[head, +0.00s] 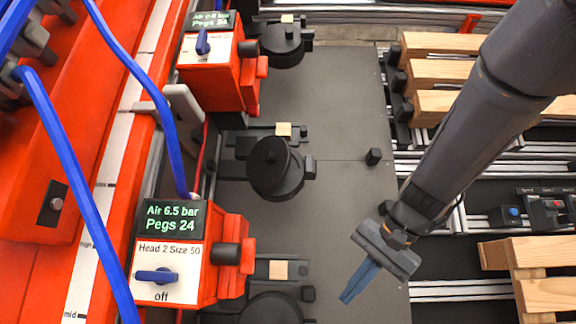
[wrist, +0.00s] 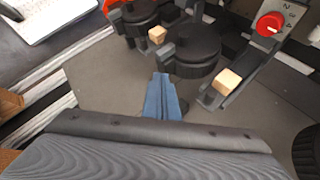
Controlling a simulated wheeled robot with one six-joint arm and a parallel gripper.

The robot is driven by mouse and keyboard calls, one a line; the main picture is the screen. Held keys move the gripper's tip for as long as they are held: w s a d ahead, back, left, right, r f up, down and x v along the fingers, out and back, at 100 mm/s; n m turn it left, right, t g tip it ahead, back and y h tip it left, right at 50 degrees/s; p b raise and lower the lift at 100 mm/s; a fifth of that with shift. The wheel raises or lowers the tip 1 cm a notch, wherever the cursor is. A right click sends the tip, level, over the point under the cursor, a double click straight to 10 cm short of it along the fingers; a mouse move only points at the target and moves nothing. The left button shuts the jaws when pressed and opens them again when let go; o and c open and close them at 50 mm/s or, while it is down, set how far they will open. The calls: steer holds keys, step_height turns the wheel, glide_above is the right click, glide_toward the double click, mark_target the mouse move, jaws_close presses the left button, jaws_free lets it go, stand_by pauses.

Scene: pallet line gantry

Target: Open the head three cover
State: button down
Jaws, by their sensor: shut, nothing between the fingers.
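No cover labelled head three can be read in either view. A red unit (head: 192,250) at lower left reads "Head 2 Size 50", with its blue knob (head: 157,276) at "off". A similar red unit (head: 218,75) stands farther up, its head number not legible. Black round parts lie on the grey plate: one in the middle (head: 275,172), one at the top (head: 283,45), one cut off at the bottom (head: 268,311). My gripper (head: 346,298) is shut and empty, its blue fingers over the plate, right of these parts. In the wrist view the fingers (wrist: 160,78) point towards a black round part (wrist: 195,50).
Blue hoses (head: 75,185) cross the left side. Wooden pallets (head: 440,75) stand at right, beyond metal rails. The grey plate (head: 335,130) is mostly clear between the round parts and the rails. The wrist view shows a red dial (wrist: 270,23) and wooden blocks (wrist: 227,81).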

steer(key=w+a+r+m+t+y+b, duration=0.15)
steer(key=w+r+y, duration=0.45)
steer(key=r, duration=0.8)
steer(key=w+a+r+m+t+y+b, duration=0.1)
steer(key=w+a+r+t+y, duration=0.15)
steer(key=w+r, duration=0.85)
steer(key=shift+n+y, duration=0.25)
steer(key=shift+y, duration=0.2)
steer(key=a+p, duration=0.1)
steer(key=a, duration=0.1)
steer(key=a+r+p, duration=0.1)
steer(key=a, duration=0.2)
steer(key=a+r+p, duration=0.1)
steer(key=a, duration=0.2)
steer(key=shift+w+a, duration=0.25)
